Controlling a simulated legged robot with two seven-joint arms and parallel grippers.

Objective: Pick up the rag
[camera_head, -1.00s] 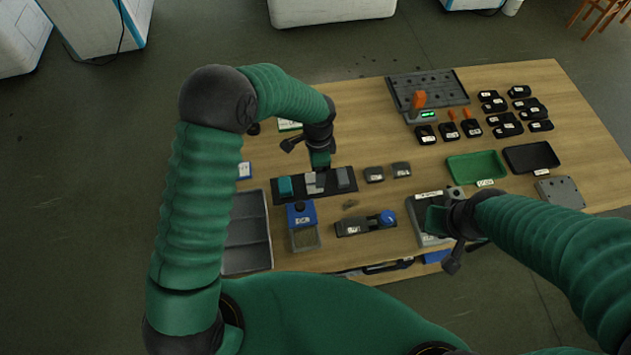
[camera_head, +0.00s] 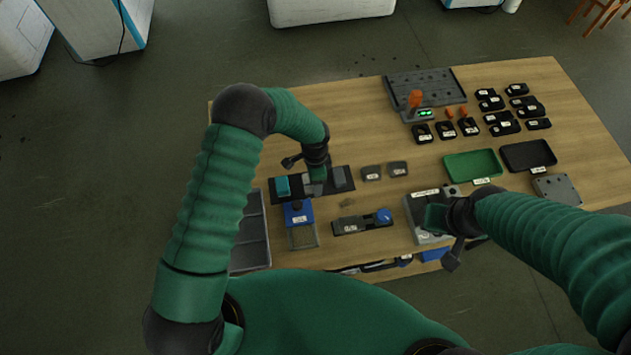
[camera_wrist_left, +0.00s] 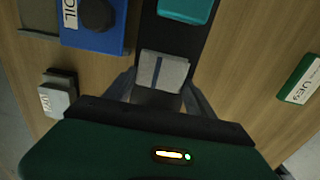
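A pale grey folded piece with a dark stripe, which looks like the rag (camera_wrist_left: 162,72), lies on a black tray (camera_wrist_left: 150,35) in the left wrist view. My left gripper (camera_wrist_left: 160,98) is open, with one finger on each side near the rag's lower edge and gaps visible. In the head view my left gripper (camera_head: 317,176) is over the tray and mostly hides the rag. A teal piece (camera_head: 282,186) and a grey piece (camera_head: 339,177) lie on the same tray. My right gripper (camera_head: 435,216) is above a grey device; its fingers are unclear.
A blue OIL box (camera_head: 299,213) stands close in front of the tray. A grey bin (camera_head: 250,232) is at the table's left edge. Two small grey blocks (camera_head: 372,173) lie right of the tray. A black device with a blue knob (camera_head: 360,223) is in front.

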